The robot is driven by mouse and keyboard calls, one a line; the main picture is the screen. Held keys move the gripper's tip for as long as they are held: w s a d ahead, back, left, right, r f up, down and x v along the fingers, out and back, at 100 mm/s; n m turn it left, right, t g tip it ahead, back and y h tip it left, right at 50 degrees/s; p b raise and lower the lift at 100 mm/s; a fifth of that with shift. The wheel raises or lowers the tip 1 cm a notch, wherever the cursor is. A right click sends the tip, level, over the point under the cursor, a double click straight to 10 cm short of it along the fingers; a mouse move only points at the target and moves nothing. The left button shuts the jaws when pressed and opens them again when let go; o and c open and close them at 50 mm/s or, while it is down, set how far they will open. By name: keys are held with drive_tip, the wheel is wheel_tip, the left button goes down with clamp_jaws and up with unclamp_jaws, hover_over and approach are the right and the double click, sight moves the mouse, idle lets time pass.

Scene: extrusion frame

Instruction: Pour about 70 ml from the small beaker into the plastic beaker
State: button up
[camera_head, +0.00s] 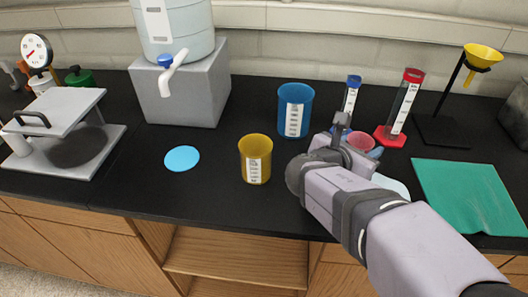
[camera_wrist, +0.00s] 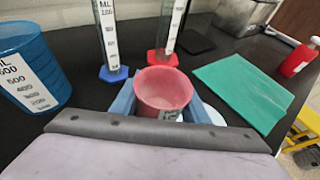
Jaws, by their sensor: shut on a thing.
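A small pink-red beaker (camera_wrist: 163,90) sits upright between the blue fingers of my gripper (camera_wrist: 160,105), which is shut on it. A white label shows low on its side. In the head view only part of this beaker (camera_head: 361,141) shows past my gripper (camera_head: 358,150). I cannot tell its liquid level or whether its base touches the bench. A yellow beaker (camera_head: 255,160) with a white scale stands left of my gripper. A larger blue beaker (camera_head: 292,112) with a scale stands behind it; it also shows in the wrist view (camera_wrist: 22,62). I cannot tell which one is the plastic beaker.
Blue-based (camera_head: 350,95) and red-based (camera_head: 402,110) cylinders stand close behind my gripper. A funnel stand (camera_head: 450,100) and green mat (camera_head: 470,195) are at right. A pale disc (camera_head: 390,185) lies beside my gripper. A blue disc (camera_head: 181,158) and dispenser (camera_head: 175,30) are at left.

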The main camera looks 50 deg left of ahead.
drive_tip(key=s+a+r+n+g+y+b, duration=0.2)
drive_tip(key=s+a+r+n+y+b, duration=0.3)
drive_tip(key=s+a, duration=0.4)
drive_tip(key=s+a+r+n+g+y+b, duration=0.3)
drive_tip(key=s+a+r, duration=0.45)
drive_tip(key=s, duration=0.25)
drive_tip(key=s+f+n+g+y, duration=0.1)
drive_tip(key=s+f, duration=0.2)
drive_tip(key=f, duration=0.1)
drive_tip(key=s+a+f+n+g+p, duration=0.1)
drive_tip(key=s+f, duration=0.3)
drive_tip(key=s+a+f+n+g+y, duration=0.1)
drive_tip(key=s+f, duration=0.3)
drive_tip(key=shift+s+f+n+y, duration=0.1)
drive_tip(key=shift+f+n+y, duration=0.1)
drive_tip(key=shift+n+y, duration=0.15)
drive_tip(key=shift+s+d+f+p, duration=0.3)
drive_tip(key=shift+f+p, duration=0.1)
drive_tip(key=shift+p, duration=0.1)
drive_tip(key=shift+w+r, duration=0.1)
drive_tip(key=shift+w, duration=0.05)
